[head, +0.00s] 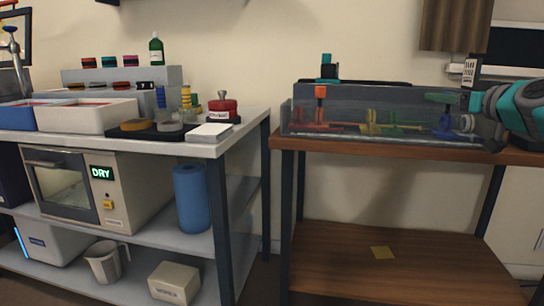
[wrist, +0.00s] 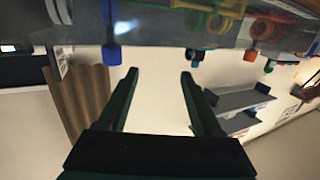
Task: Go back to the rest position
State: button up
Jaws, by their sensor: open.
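My gripper (wrist: 159,75) shows in the wrist view with its two dark green fingers spread apart and nothing between them. In the head view, my teal and grey arm (head: 512,105) is at the right edge, by the right end of a clear-walled case (head: 300,112). I cannot make out the fingertips there. The wrist view looks tilted or upside down, with the case's coloured tools (wrist: 215,12) along the top, beyond the fingertips.
The case stands on a wooden table (head: 400,150) with a mostly bare lower shelf (head: 340,260). A drying oven (head: 90,190) and blue roll (head: 191,198) are below. A gap separates bench and table.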

jog(key=s+a+n+g+y+p, duration=0.1)
jog(key=a+n+g+y, duration=0.15)
jog(key=a, duration=0.95)
jog(key=s+a+f+g+p, duration=0.1)
jog(key=s+a+f+g, duration=0.3)
jog(key=a, duration=0.3)
jog(key=s+a+f+n+g+p, duration=0.1)
jog(key=s+a+f+p, duration=0.1)
jog(key=s+a+f, duration=0.35)
jog(key=s+a+f+g+p, duration=0.1)
jog(key=s+a+f+g, duration=0.2)
jog(key=a+f, duration=0.35)
jog(key=s+f+m+g+h+p, duration=0.1)
jog(key=s+f+g, duration=0.2)
jog(key=s, duration=0.6)
jog(key=s+d+f+m+g+h+p, duration=0.1)
jog(key=s+f+m+g+h+p, duration=0.1)
jog(key=s+f, duration=0.6)
jog(key=s+d+f+m+g+h+p, duration=0.1)
jog(key=s+f+g, duration=0.2)
jog(key=s+f, duration=0.3)
jog(key=s, duration=0.4)
jog(key=shift+m+g, duration=0.35)
